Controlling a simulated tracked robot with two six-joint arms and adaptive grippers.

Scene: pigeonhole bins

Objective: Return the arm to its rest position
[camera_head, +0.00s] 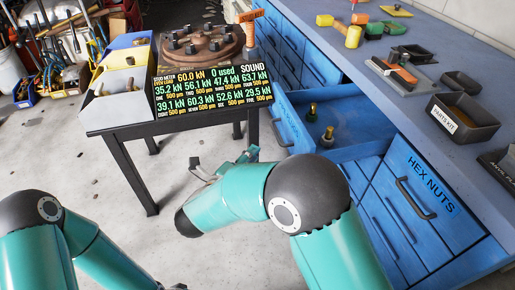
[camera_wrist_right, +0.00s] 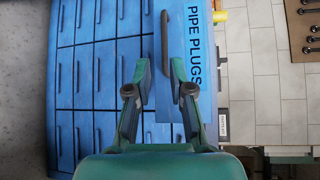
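My right arm reaches from the bottom of the head view toward the middle. Its gripper (camera_head: 207,172) is partly hidden behind the teal arm link, over the floor beside the blue cabinet. In the right wrist view the two fingers (camera_wrist_right: 159,72) are apart with nothing between them. Behind them are blue drawer fronts, one labelled PIPE PLUGS (camera_wrist_right: 194,45). My left arm (camera_head: 95,255) is at the lower left of the head view and runs out at the bottom edge. Only a small dark piece shows there, so its gripper's state is unclear.
An open blue drawer (camera_head: 358,150) holds two small brass-topped fittings (camera_head: 328,137). A black table (camera_head: 123,128) carries bins (camera_head: 118,95), a readout board (camera_head: 212,87) and a round bolted flange (camera_head: 200,45). The workbench (camera_head: 340,62) holds tools and a PARTS KIT tray (camera_head: 462,118). Floor between is clear.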

